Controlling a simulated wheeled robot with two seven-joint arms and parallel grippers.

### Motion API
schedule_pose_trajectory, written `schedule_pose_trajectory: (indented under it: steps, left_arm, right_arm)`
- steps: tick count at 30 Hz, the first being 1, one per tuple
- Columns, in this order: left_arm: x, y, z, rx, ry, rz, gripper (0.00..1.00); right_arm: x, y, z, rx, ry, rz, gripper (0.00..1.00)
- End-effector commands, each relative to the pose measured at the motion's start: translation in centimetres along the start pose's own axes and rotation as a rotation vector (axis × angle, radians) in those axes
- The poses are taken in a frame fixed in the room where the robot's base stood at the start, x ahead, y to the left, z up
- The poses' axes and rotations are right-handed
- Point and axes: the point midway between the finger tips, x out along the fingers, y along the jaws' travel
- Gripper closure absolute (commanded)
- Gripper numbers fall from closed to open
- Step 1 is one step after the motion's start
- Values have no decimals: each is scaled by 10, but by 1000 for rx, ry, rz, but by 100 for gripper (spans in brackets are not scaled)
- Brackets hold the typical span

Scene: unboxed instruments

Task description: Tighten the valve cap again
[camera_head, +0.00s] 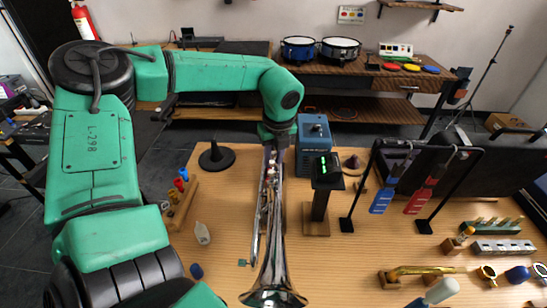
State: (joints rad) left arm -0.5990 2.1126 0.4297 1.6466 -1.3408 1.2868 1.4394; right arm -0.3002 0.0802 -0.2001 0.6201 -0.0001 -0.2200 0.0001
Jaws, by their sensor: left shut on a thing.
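A silver trumpet (275,263) lies lengthwise at the middle of the wooden table, its bell toward me and its valve section toward the back. My left arm reaches over from the left and points down at the trumpet's far end. My left gripper (274,146) is shut there, at the valve end. The valve cap is too small and too covered by the gripper to make out clearly. My right gripper does not show.
A black stand with a green display (324,183) and a blue box (313,146) stand close right of the trumpet. A black cone (216,158), a small white bottle (202,233) and a wooden rack (181,205) are left. A black frame with hanging tools (383,191) stands further right.

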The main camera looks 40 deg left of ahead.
Motion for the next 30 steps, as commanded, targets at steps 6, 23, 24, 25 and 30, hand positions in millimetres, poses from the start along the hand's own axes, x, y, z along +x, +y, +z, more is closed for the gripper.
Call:
schedule_pose_trajectory:
  steps: [6,23,24,25,30]
  left_arm:
    - [0,0,0,2,0,-1,100]
    - [2,0,-1,371,1,-79,100]
    - [1,0,0,413,0,-88,100]
    - [1,-1,-1,444,0,-95,100]
    - [0,-1,-1,673,0,-143,69]
  right_arm:
    - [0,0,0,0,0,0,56]
    - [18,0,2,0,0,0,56]
    - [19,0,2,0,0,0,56]
    - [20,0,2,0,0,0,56]
    - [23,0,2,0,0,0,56]
